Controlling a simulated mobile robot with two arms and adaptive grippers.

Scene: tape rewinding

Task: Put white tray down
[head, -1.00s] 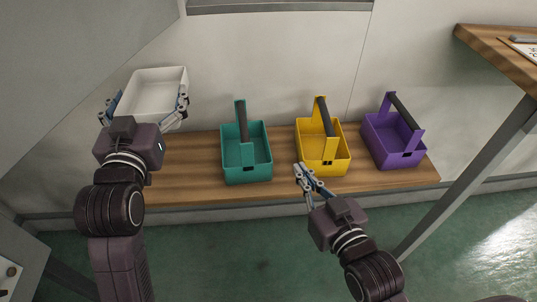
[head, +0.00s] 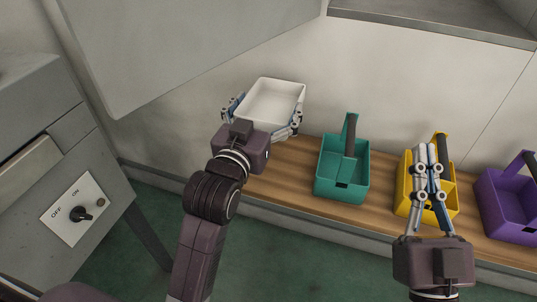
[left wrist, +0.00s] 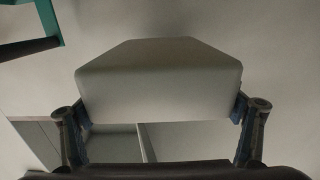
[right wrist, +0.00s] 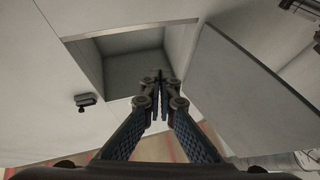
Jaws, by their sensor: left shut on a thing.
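The white tray (head: 272,101) is an open, empty box in the upper middle of the head view. My left gripper (head: 262,118) is shut on it, with one finger on each side. In the left wrist view the tray (left wrist: 160,85) fills the middle, between the two fingers (left wrist: 160,118). The tray is over the left part of the wooden bench; I cannot tell whether it touches the wood. My right gripper (head: 428,150) has its fingertips together, in front of the yellow basket in the head view. In the right wrist view the right gripper (right wrist: 160,85) holds nothing.
A teal basket (head: 328,178), a yellow basket (head: 405,203) and a purple basket (head: 505,215) stand on the wooden bench (head: 285,180), right of the tray. A grey cabinet with an on/off switch (head: 82,214) is at the left. A grey panel (head: 180,40) hangs above left.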

